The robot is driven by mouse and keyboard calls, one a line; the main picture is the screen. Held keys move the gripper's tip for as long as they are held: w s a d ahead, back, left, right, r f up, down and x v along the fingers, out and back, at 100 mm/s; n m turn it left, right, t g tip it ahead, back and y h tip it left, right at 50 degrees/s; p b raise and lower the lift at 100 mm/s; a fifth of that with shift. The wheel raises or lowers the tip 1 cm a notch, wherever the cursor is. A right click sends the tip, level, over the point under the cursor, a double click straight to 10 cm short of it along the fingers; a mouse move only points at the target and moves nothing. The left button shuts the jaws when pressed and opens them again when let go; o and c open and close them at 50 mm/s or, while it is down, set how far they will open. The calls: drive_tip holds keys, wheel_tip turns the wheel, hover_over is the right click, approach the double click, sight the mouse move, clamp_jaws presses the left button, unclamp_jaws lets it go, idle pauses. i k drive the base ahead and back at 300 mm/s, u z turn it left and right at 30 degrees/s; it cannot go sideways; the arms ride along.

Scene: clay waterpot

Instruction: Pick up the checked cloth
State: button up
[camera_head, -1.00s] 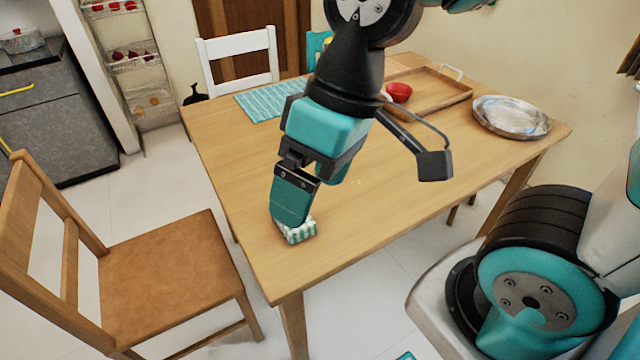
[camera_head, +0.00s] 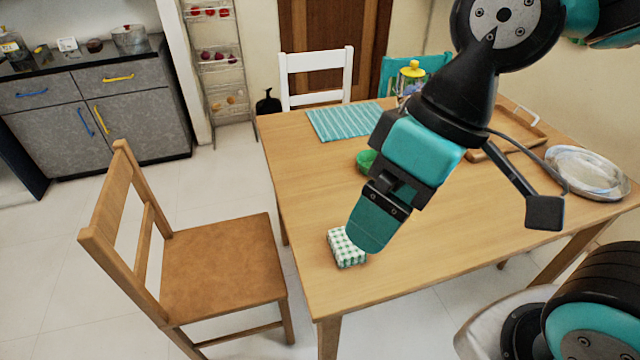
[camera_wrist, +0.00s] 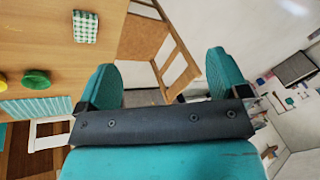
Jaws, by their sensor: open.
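The checked cloth (camera_head: 345,248), a small folded green-and-white block, lies flat on the wooden table near its left front edge. It also shows at the upper left of the wrist view (camera_wrist: 85,27), outside the span of the fingers. My gripper (camera_head: 368,238) is open and empty, just right of the cloth and tilted in the head view, its tip overlapping the cloth's right edge there. In the wrist view both fingers (camera_wrist: 160,62) stand wide apart with the chair and floor between them.
A wooden chair (camera_head: 215,265) stands left of the table (camera_head: 300,190). A green bowl (camera_head: 366,160), a striped mat (camera_head: 345,122), a wooden tray (camera_head: 530,130) and a silver plate (camera_head: 587,172) are farther back on the table. The tabletop around the cloth is clear.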

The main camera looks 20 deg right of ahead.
sight(346, 254)
drive_tip(key=k, duration=0.5)
drive_tip(key=u, duration=2)
drive_tip(key=i, duration=0.8)
drive_tip(key=z, duration=2.05)
